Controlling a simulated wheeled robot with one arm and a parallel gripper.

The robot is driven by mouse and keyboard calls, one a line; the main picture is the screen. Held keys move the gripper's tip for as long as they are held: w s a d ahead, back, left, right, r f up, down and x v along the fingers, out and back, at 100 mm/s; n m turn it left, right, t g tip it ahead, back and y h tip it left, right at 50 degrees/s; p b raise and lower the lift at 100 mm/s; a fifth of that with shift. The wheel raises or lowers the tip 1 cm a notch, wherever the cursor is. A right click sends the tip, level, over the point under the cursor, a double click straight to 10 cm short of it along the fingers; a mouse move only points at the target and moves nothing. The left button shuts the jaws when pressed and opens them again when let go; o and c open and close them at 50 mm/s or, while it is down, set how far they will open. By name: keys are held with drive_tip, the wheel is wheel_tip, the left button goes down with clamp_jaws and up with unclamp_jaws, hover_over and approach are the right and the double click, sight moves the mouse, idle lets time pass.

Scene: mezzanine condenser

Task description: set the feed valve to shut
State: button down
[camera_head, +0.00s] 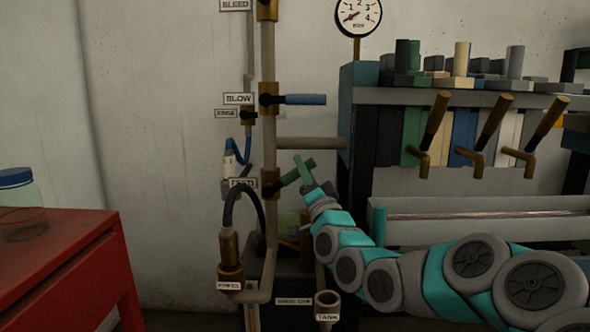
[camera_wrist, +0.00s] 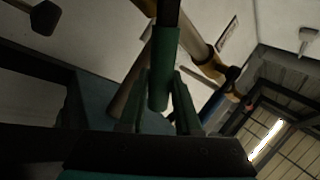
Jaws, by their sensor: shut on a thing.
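The feed valve (camera_head: 269,183) is a brass body on the vertical pipe, beside a partly hidden label. Its green lever handle (camera_head: 288,179) points right and tilts slightly upward. My gripper (camera_head: 305,168) reaches in from the lower right and is shut on the outer part of this handle. In the wrist view the green handle (camera_wrist: 164,50) comes down from the top, and its end lies between the two green fingers of my gripper (camera_wrist: 162,92).
Above is the blow valve's blue lever (camera_head: 305,99), level and pointing right. A black hose (camera_head: 241,199) arches just left of the feed valve. A rack with several brass levers (camera_head: 435,120) stands right. A red table (camera_head: 70,255) with a jar (camera_head: 20,213) is at left.

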wheel_tip(320, 180, down, 6)
drive_tip(key=d+m+t+h+b, duration=0.2)
drive_tip(key=m+h+b, duration=0.2)
drive_tip(key=m+h, duration=0.4)
drive_tip(key=shift+m+t, duration=0.3)
drive_tip(key=shift+m, duration=1.9)
drive_tip(key=shift+a+f+h, duration=0.1)
drive_tip(key=shift+f+h, duration=0.05)
drive_tip(key=shift+h, duration=0.25)
drive_tip(key=c, duration=0.6)
unclamp_jaws()
drive_tip(key=shift+s, duration=0.1)
drive_tip(key=b+v, duration=0.1)
drive_tip(key=v, duration=0.6)
drive_tip(key=shift+s+f, duration=0.2)
drive_tip(key=shift+s, duration=0.1)
